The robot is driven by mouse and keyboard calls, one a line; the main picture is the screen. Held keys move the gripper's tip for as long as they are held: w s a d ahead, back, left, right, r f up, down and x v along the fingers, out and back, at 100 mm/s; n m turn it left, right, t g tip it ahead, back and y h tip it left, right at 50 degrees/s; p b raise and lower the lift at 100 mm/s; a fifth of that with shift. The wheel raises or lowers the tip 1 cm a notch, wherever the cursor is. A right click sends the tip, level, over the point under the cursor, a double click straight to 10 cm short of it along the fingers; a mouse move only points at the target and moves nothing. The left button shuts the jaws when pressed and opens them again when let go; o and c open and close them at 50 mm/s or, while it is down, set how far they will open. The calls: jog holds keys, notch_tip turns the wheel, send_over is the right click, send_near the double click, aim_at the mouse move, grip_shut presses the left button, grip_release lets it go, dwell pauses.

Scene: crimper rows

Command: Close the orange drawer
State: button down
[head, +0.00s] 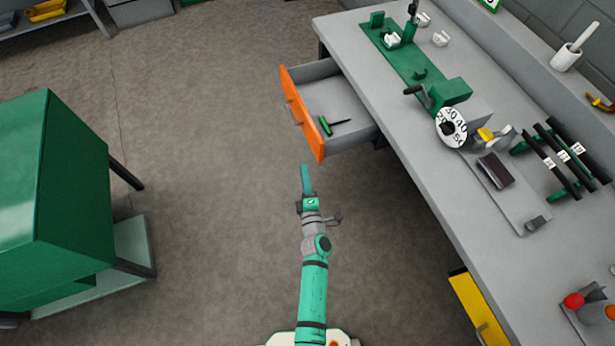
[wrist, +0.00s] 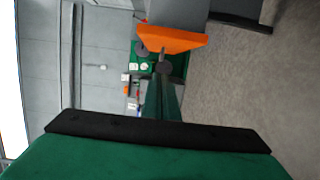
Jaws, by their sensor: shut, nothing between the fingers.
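The orange drawer (head: 301,112) stands pulled out from under the grey workbench, its orange front facing left with a handle on it. A tool with a green handle (head: 325,125) lies inside the drawer. My gripper (head: 306,168) is shut and empty, just below the near end of the drawer front in the head view, with a gap seen between them. In the wrist view the orange drawer front (wrist: 172,39) shows ahead of the gripper fingers (wrist: 163,85).
The grey workbench (head: 440,185) runs along the right and carries a green crimping machine (head: 450,93), a numbered dial and several tools. A yellow drawer (head: 478,308) is at its near end. A green cabinet (head: 50,180) stands at left. Open floor (head: 220,180) lies between.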

jog(key=w+d, duration=0.3)
jog(key=w, duration=0.4)
jog(key=shift+d, duration=0.25)
jog(key=shift+w, duration=0.1)
